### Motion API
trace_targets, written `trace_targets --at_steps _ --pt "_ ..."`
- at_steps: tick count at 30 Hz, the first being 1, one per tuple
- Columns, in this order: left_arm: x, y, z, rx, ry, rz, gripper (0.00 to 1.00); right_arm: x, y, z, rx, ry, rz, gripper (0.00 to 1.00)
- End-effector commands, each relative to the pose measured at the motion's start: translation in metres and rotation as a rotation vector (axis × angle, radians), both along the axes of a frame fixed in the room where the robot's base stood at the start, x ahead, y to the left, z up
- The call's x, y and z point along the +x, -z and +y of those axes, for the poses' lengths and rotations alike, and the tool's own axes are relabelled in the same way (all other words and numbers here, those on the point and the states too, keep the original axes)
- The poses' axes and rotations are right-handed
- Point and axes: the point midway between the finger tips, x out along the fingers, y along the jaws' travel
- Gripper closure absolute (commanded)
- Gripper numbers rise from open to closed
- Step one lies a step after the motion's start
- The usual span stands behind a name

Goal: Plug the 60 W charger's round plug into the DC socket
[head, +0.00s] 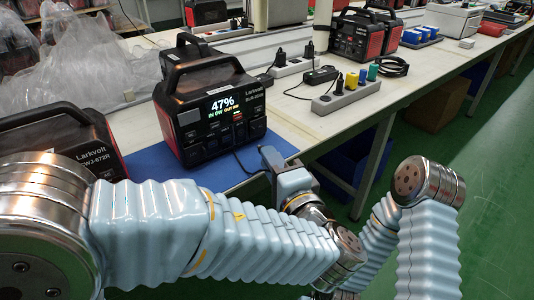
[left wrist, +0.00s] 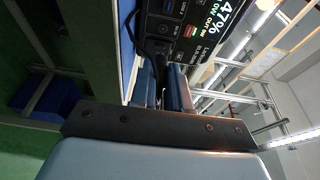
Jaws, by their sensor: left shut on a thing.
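The Larkvolt power station (head: 205,105) stands upright on a blue mat, its display reading 47% with IN 0W. In the left wrist view its front panel (left wrist: 172,28) shows several round sockets and the display. My left gripper (left wrist: 163,88) is shut on a black plug (left wrist: 157,48), whose tip is close to the panel. I cannot tell whether the plug is in a socket or just in front of it. In the head view my left gripper (head: 270,158) is at the front right of the station. My right gripper is not in view.
A black adapter (head: 320,75) lies behind a power strip (head: 345,95) with coloured plugs. Another power station (head: 60,140) stands at the left. The blue mat (head: 170,165) has some bare room. Green floor lies beyond the table edge.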

Motion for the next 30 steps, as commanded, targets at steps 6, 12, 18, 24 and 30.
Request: trace_targets --at_steps 6,12,18,24,30 --pt "0.012 -0.001 0.008 -0.001 -0.002 0.002 1.00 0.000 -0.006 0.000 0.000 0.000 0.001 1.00" --pt "0.025 -0.001 0.018 -0.001 -0.002 0.003 1.00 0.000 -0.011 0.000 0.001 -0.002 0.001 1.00" --pt "0.038 -0.001 0.027 -0.002 -0.003 0.002 1.00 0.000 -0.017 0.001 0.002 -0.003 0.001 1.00" --pt "0.045 0.000 0.031 -0.002 -0.001 0.002 1.00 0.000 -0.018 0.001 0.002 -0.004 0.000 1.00" --pt "0.045 0.000 0.031 -0.002 -0.001 0.002 1.00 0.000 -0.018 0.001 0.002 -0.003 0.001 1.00"
